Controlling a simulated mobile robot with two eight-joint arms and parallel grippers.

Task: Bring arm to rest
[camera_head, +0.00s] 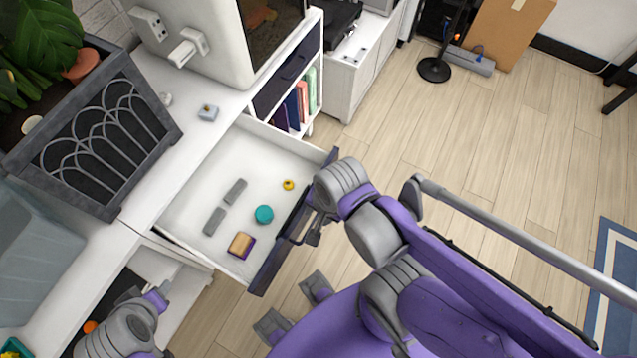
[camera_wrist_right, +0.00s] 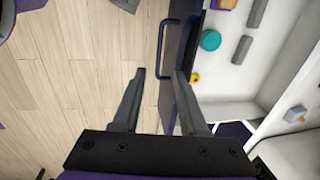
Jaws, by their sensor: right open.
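My right gripper (camera_wrist_right: 160,74) is open and empty in the right wrist view. The handle (camera_wrist_right: 163,48) of the open drawer shows just beyond its fingertips. One finger overlaps the dark drawer front (camera_wrist_right: 185,112) in the picture; I cannot tell whether they touch. In the head view my right gripper (camera_head: 314,229) is small and dark beside the drawer front (camera_head: 268,268), partly hidden by my own wrist.
The open drawer (camera_head: 190,192) holds two grey blocks, a teal round piece (camera_head: 264,214), a small yellow piece (camera_head: 289,185) and a tan-and-purple block (camera_head: 241,244). A planter (camera_head: 95,135) stands on the counter.

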